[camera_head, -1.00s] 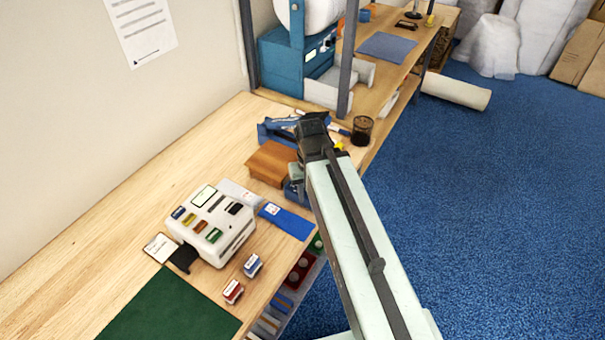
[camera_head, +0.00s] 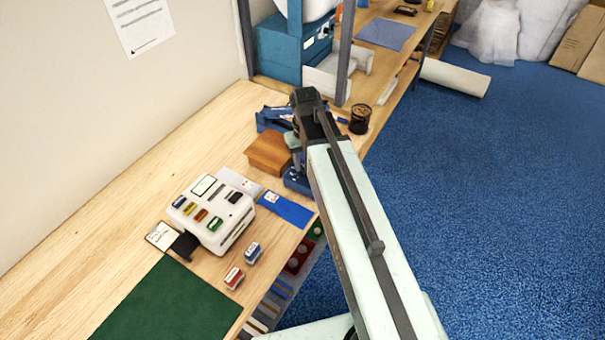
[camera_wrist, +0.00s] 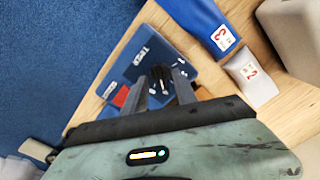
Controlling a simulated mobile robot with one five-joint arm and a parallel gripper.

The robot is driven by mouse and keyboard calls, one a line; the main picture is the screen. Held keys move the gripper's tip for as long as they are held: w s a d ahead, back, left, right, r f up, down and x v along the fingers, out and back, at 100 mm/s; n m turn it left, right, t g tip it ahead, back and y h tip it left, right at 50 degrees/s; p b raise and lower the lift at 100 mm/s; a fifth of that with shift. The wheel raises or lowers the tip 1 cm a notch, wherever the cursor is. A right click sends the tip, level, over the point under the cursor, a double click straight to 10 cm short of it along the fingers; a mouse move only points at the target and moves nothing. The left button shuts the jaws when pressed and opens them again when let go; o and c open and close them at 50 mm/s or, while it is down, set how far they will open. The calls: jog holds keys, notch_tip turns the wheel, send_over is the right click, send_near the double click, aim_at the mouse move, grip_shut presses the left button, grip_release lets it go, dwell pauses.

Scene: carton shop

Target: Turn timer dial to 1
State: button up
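A blue box with white lettering (camera_wrist: 146,52) lies under my gripper in the wrist view; the lettering is too small to read surely. A black dial or pointer (camera_wrist: 162,76) sits on its face, with small white marks around it. My gripper (camera_wrist: 159,84) is open, its two fingers apart on either side of the dial; I cannot tell whether they touch it. In the head view my wrist mostly hides this blue box (camera_head: 296,182), which sits at the bench's right edge beside a brown wooden box (camera_head: 268,150).
A white machine with coloured buttons (camera_head: 211,212) stands on the bench (camera_head: 115,190), near a blue card (camera_head: 286,210) and a green mat (camera_head: 170,305). A black mesh cup (camera_head: 360,119) stands behind my wrist. Blue carpet (camera_head: 440,200) at right is clear.

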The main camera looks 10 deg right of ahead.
notch_tip(320, 180, down, 2)
jog(key=shift+f+b, duration=0.2)
jog(key=shift+b, duration=0.35)
jog(key=shift+r, duration=0.1)
jog(key=shift+c, duration=0.3)
